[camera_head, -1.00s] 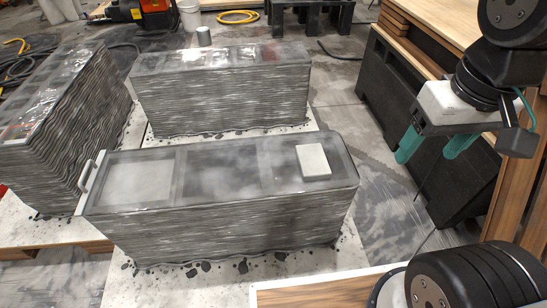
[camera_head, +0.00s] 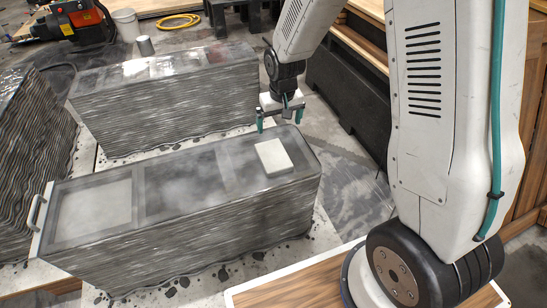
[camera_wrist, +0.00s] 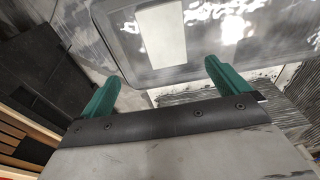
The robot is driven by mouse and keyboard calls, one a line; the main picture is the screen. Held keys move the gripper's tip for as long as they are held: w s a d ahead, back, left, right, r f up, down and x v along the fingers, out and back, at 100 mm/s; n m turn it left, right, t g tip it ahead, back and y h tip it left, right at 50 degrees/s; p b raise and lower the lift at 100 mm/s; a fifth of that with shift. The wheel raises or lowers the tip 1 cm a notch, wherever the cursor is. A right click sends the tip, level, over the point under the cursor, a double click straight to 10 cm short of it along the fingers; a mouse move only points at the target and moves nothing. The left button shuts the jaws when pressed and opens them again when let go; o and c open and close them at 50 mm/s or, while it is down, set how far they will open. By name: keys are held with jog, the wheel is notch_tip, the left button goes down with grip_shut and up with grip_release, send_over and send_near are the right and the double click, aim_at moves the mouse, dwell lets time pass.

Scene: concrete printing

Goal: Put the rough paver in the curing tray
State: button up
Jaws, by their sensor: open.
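The paver is a pale grey rectangular slab (camera_head: 273,157). It lies flat in the right section of the long framed top (camera_head: 138,205) of the front layered concrete block; its roughness is too small to judge. The top has three sections and a handle (camera_head: 36,212) at its left end; I cannot tell for sure that it is the curing tray. My gripper (camera_head: 280,119) is open and empty, with its green fingers pointing down, just beyond the paver near the block's back right edge. In the wrist view the paver (camera_wrist: 163,34) shows ahead of the fingertips, apart from them.
A second layered block (camera_head: 165,95) stands behind, with a small grey cylinder (camera_head: 145,46) by it. Another block (camera_head: 30,150) stands at the left. The middle and left sections look empty.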

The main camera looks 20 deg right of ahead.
aim_at(273, 154)
jog(key=w+f, duration=0.1)
jog(key=f, duration=0.4)
jog(key=w+f, duration=0.1)
jog(key=f, duration=0.5)
jog(key=w+f, duration=0.1)
jog(key=f, duration=0.5)
jog(key=shift+a, duration=0.4)
jog(key=shift+r, duration=0.15)
jog(key=c, duration=1.6)
jog(key=shift+o, duration=0.2)
jog(key=shift+r, duration=0.1)
